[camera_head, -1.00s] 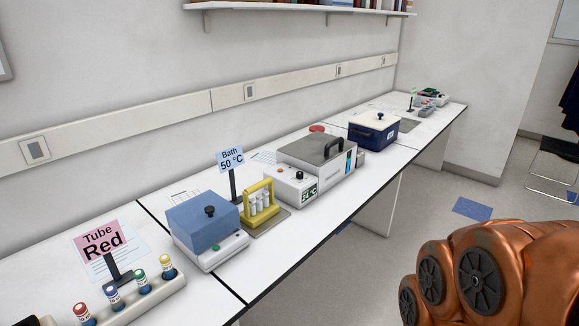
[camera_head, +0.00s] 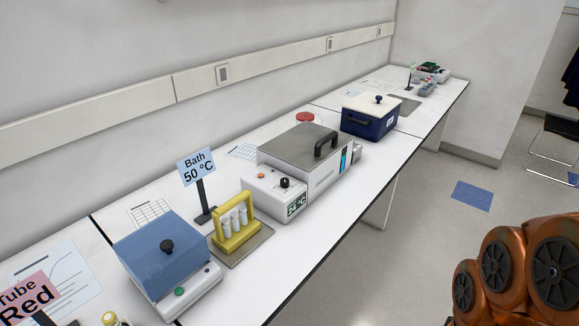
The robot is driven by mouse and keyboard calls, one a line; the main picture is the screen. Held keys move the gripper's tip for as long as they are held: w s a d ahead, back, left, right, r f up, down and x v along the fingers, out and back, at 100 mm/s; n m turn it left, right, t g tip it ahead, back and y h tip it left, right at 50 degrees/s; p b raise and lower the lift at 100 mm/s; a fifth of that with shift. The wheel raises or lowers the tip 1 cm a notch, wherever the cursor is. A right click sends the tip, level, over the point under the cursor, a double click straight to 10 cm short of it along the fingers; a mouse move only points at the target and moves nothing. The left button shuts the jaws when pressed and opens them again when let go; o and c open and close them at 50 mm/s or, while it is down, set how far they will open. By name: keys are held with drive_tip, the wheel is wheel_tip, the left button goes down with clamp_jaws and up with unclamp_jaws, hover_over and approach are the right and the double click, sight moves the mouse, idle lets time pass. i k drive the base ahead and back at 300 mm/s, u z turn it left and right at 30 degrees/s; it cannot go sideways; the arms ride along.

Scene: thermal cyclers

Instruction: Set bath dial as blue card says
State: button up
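The blue card (camera_head: 197,167) stands on a dark post on the bench and reads "Bath 50 °C". The water bath (camera_head: 296,150) is a white box with a grey metal lid and a black handle, right of the card. Its control box at the left end carries a black dial (camera_head: 285,183), an orange button (camera_head: 262,175) and a small dark display (camera_head: 297,204) that seems to read 54 °C. My gripper is out of view; only copper-coloured links of my arm show at the lower right.
A yellow rack (camera_head: 236,226) with white tubes stands on a grey plate left of the bath. A blue-lidded device (camera_head: 167,252) is at the front left, near a pink "Tube Red" card (camera_head: 29,299). A navy box (camera_head: 370,118) stands beyond the bath.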

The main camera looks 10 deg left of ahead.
sight(285, 182)
drive_tip(key=u, duration=0.4)
drive_tip(key=i, duration=0.65)
drive_tip(key=u, duration=0.95)
drive_tip(key=i, duration=0.25)
drive_tip(key=u, duration=0.2)
